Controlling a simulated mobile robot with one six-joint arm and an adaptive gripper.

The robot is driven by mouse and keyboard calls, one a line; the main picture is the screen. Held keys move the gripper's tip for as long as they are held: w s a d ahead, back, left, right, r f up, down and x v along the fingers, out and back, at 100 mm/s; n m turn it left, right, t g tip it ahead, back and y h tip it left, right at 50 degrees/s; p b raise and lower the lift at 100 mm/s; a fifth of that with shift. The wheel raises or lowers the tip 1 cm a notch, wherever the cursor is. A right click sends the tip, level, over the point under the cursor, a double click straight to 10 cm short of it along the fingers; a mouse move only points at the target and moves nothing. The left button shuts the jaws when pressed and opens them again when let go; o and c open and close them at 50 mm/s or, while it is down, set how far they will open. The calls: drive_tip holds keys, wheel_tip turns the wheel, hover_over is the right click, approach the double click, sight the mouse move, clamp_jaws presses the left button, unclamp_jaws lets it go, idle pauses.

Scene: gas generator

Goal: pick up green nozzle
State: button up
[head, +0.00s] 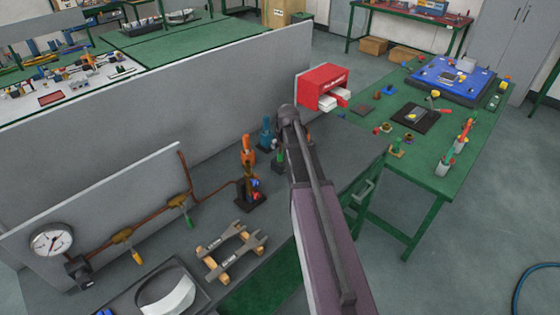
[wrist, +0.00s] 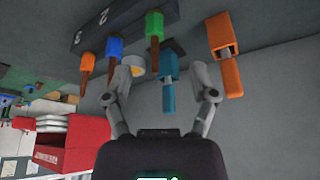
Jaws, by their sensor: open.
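The green nozzle (wrist: 155,25) shows in the wrist view, with a green body and a brown tip. It is by a dark numbered rack (wrist: 92,33), beside a blue nozzle (wrist: 115,47) and an orange nozzle (wrist: 87,47). My gripper (wrist: 166,80) is open, its two fingers spread apart with nothing held between them. In the picture the green nozzle is above the gap between the fingers, apart from them. A teal tool (wrist: 168,92) shows between the fingers. In the head view my arm covers much of this area, and I cannot make out the fingers.
An orange tool (wrist: 224,62) is close to the right finger. A red box (head: 324,82) is fixed to the grey partition (head: 225,98). A wrench stand (head: 232,250) and pressure gauge (head: 52,240) are at left. A green table (head: 440,200) with parts is at right.

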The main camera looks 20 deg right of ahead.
sight(281, 154)
drive_tip(key=shift+b+x, duration=1.65)
drive_tip(key=shift+x, duration=0.5)
drive_tip(key=shift+f, duration=0.1)
drive_tip(key=f+b, duration=0.2)
drive_tip(key=w+d+f+b, duration=0.1)
drive_tip(key=shift+b+x, duration=0.9)
drive_tip(key=shift+b, duration=0.05)
clamp_jaws()
